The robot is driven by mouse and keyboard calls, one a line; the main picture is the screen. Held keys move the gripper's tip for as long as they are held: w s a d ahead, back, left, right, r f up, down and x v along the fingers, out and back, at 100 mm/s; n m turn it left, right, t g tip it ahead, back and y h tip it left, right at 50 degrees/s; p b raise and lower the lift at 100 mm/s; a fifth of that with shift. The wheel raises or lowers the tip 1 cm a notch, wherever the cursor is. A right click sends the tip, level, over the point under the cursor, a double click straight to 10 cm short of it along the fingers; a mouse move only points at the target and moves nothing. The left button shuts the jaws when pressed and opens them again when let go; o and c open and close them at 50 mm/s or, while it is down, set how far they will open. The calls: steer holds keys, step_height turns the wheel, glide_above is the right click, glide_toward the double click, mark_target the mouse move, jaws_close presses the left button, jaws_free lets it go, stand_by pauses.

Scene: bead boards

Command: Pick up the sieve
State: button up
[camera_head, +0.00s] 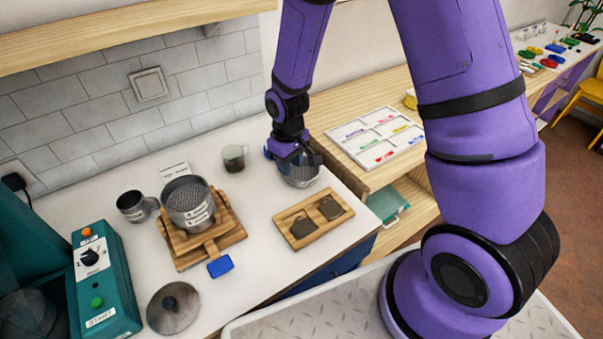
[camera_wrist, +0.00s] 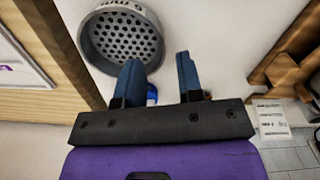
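A grey metal sieve (camera_head: 300,174) with a perforated bottom stands on the white counter near its right end. In the wrist view the sieve (camera_wrist: 122,42) is at the upper left, with a label on its far wall that is hard to read. My gripper (camera_head: 290,156) is just above and beside it in the head view and hides part of it. In the wrist view my gripper (camera_wrist: 158,68) has its two blue fingers apart with nothing between them. The left finger overlaps the sieve's near rim in the picture; contact cannot be told. A small blue part (camera_wrist: 151,92) shows behind the fingers.
Another sieve (camera_head: 188,208) sits on a wooden stand (camera_head: 230,234) to the left. A metal cup (camera_head: 131,206), a glass cup (camera_head: 233,160), a lid (camera_head: 173,307), a wooden board (camera_head: 292,239) and a teal control box (camera_head: 104,285) are nearby. A white sorting tray (camera_head: 347,137) is right.

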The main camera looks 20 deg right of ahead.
mark_target(304, 175)
steer(key=shift+a+f, duration=0.1)
steer(key=shift+f, duration=2.45)
steer(key=shift+c, duration=0.5)
steer(key=shift+s, duration=0.1)
jaws_close()
